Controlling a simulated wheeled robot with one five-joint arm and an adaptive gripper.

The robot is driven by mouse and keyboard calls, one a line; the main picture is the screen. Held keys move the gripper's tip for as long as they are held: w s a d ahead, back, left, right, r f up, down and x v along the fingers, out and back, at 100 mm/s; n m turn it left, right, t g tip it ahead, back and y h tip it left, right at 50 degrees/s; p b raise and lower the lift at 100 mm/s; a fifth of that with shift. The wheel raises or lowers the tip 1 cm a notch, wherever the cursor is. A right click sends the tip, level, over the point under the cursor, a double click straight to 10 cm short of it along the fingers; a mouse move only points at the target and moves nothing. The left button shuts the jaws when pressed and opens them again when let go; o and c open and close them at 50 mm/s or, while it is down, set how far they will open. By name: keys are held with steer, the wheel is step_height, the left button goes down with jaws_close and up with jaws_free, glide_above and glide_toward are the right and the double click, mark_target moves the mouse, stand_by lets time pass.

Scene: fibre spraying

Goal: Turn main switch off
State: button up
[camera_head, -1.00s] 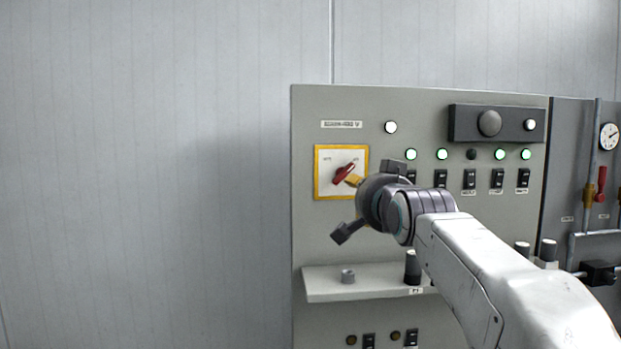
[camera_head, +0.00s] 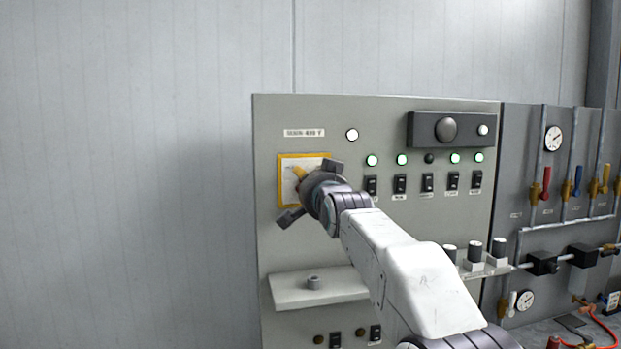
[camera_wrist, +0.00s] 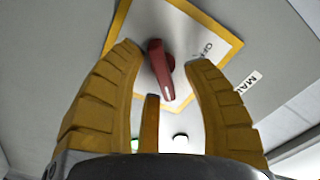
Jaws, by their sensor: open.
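The main switch is a red rotary handle (camera_wrist: 159,68) on a white plate with a yellow border (camera_wrist: 232,47), with "OFF" lettering beside the handle. In the head view the yellow-bordered plate (camera_head: 282,182) is at the upper left of the grey panel, and my gripper covers the red handle. My gripper (camera_wrist: 163,85) is open, with yellow fingers on both sides of the handle and one more finger below it. The handle's free end points toward the lower finger. Whether any finger touches it I cannot tell. In the head view my gripper (camera_head: 300,172) is right at the plate.
A small shelf (camera_head: 335,293) juts out below. Pipes with coloured valves (camera_head: 545,183) stand at right. The wall at left is clear.

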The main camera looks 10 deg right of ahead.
steer(key=shift+w, duration=0.15)
jaws_close()
stand_by(0.5)
